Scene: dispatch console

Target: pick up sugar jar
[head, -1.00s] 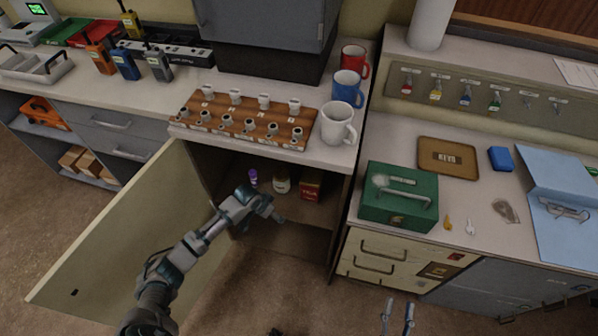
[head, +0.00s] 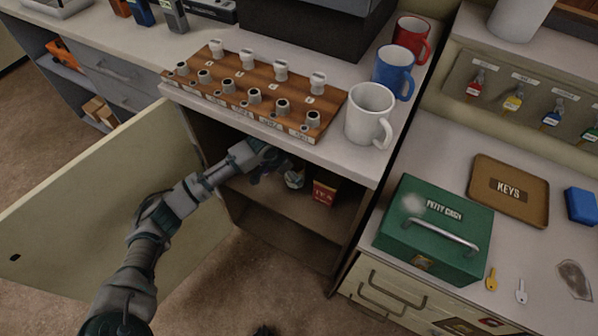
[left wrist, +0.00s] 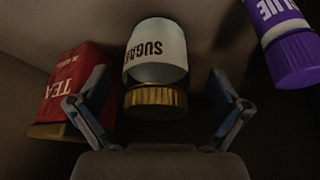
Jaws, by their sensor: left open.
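The sugar jar (left wrist: 158,58) is pale with a gold lid and a SUGAR label. It appears upside down in the left wrist view, between the spread fingers of my left gripper (left wrist: 158,108). The fingers do not visibly touch it. In the head view the sugar jar (head: 294,178) is partly hidden on the shelf inside the open cupboard. My left gripper (head: 272,167) reaches into the cupboard there, open, in front of the jar. My right gripper is out of view.
A red tea box (head: 325,190) stands just right of the jar, and it also shows in the left wrist view (left wrist: 68,92). A purple glue container (left wrist: 285,45) is on its other side. The cupboard door (head: 115,195) stands open. The counter with mugs overhangs the shelf.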

